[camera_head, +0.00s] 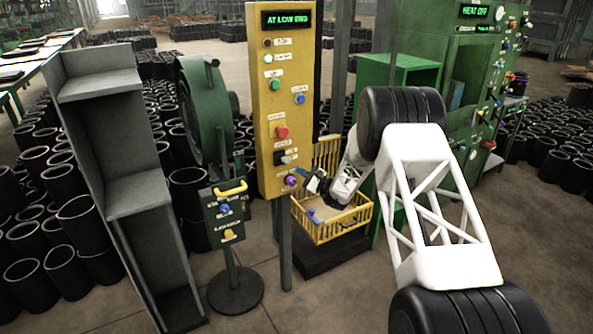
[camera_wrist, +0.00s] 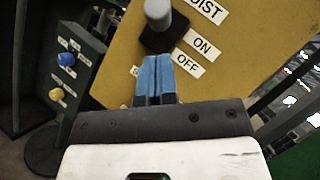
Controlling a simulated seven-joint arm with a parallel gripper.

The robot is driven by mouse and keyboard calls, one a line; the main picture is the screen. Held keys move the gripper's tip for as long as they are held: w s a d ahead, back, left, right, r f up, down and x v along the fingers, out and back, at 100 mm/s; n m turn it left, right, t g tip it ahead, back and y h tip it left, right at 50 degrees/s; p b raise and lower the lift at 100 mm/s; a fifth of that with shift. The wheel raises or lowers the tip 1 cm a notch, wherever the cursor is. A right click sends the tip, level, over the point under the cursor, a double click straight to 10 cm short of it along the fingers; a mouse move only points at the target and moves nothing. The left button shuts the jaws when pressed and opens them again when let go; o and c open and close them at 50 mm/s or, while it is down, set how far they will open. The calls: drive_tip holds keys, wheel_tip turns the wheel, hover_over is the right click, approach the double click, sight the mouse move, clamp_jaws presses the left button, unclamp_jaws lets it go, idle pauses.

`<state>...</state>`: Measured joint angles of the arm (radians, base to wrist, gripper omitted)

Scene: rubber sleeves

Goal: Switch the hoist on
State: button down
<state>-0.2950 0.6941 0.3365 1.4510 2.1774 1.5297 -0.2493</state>
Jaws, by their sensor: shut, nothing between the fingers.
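The hoist switch is a grey lever (camera_wrist: 160,12) on a black base (camera_wrist: 158,40) in the wrist view. Labels ending in "OIST", "ON" and "OFF" stand beside it, with ON above OFF along the panel. I cannot tell which way the lever is set. In the head view the black switch (camera_head: 281,158) sits low on the yellow panel (camera_head: 262,100). My gripper (camera_wrist: 154,60) is shut and empty, its blue fingertips just below the switch base in the picture. Whether they touch it is unclear. In the head view my gripper (camera_head: 312,185) is beside the panel's lower right edge.
The panel has a red button (camera_head: 282,132), a blue one (camera_head: 299,98), a purple knob (camera_head: 291,181) and a display reading "AT LOW END". A yellow basket (camera_head: 345,222) hangs below my wrist. A small green pedestal box (camera_head: 226,212) stands left. A green machine (camera_head: 470,80) is at right.

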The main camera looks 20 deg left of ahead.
drive_tip(key=v, duration=1.1)
drive_tip(key=shift+w+f, duration=0.2)
drive_tip(key=shift+w, duration=0.05)
drive_tip(key=shift+r, duration=0.1)
drive_tip(key=s+d+r+n+g+h, duration=0.3)
drive_tip(key=s+d+r+g+h, duration=0.15)
drive_tip(key=s+r, duration=0.7)
drive_tip(key=s+d+r+n+g+h, duration=0.3)
drive_tip(key=s+d+r+n, duration=0.15)
drive_tip(key=s+r, duration=0.7)
drive_tip(key=s+d+r+n+t+h, duration=0.1)
drive_tip(key=s+d+h, duration=0.3)
drive_tip(key=s+d, duration=0.4)
drive_tip(key=s+d+r+n+t+h, duration=0.1)
drive_tip(key=s+d+h, duration=0.4)
drive_tip(key=s, duration=1.4)
drive_tip(key=s+d+r+n+t+h, duration=0.1)
drive_tip(key=s+d+t+h, duration=0.2)
drive_tip(key=s+d, duration=0.9)
drive_tip(key=shift+s+r+n+h, duration=0.3)
drive_tip(key=shift+s+n+h, duration=0.05)
drive_tip(key=shift+s+h, duration=0.5)
